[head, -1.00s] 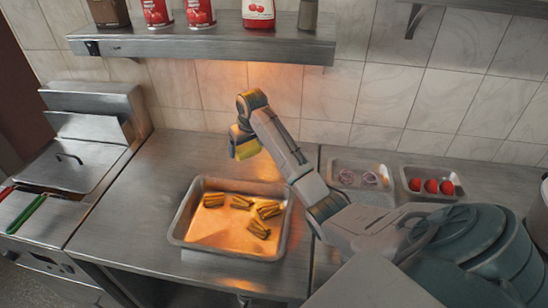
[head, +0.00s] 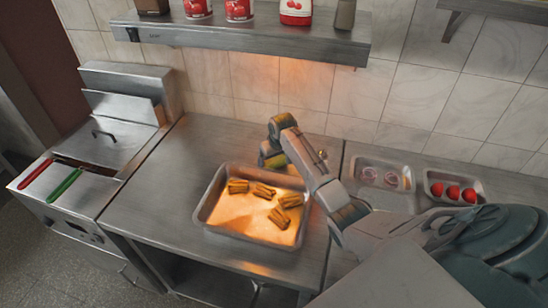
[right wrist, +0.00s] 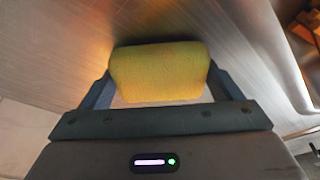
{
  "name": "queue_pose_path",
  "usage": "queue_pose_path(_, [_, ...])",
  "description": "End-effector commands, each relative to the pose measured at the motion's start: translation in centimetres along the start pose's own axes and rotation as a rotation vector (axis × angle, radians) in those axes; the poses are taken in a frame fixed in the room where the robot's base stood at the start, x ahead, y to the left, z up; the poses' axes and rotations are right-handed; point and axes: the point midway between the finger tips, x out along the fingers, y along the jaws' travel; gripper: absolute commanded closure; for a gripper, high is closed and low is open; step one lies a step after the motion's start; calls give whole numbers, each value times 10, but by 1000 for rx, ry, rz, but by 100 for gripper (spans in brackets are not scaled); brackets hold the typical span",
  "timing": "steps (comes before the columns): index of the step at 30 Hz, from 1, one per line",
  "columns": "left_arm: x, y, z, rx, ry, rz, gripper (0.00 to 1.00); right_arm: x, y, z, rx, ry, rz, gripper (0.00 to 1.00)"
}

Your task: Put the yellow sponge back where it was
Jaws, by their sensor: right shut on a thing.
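The yellow sponge (right wrist: 158,72) is between the two fingers of my right gripper (right wrist: 158,88) in the right wrist view, and the fingers are shut on it. In the head view my right gripper (head: 270,158) is low over the steel counter, behind the metal tray (head: 205,212). Only a sliver of the sponge (head: 275,161) shows there, the rest hidden by the gripper. Whether the sponge touches the counter I cannot tell. My left gripper does not show.
The tray beside the gripper holds several browned fried pieces (head: 279,218). Small trays of onion rings (head: 370,175) and tomatoes (head: 452,193) stand to the right. A shelf (head: 240,37) with cans and bottles hangs above. Bare counter (head: 165,185) lies left of the tray.

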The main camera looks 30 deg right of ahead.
Motion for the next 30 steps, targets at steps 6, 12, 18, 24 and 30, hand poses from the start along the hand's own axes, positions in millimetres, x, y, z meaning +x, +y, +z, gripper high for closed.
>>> queue_pose_path(6, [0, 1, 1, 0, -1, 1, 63, 2, 0, 1, 0, 0, 0, 0])
queue_pose_path(12, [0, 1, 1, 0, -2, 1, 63, 2, 0, 0, 0, 0, 0, 0])
queue_pose_path(18, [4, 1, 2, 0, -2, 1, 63, -9, 1, -1, -1, 3, 1, 0])
queue_pose_path(24, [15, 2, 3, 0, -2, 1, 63, -47, 1, -1, -1, 6, 2, 0])
queue_pose_path(30, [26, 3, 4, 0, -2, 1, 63, -89, 1, 0, -1, 4, 1, 0])
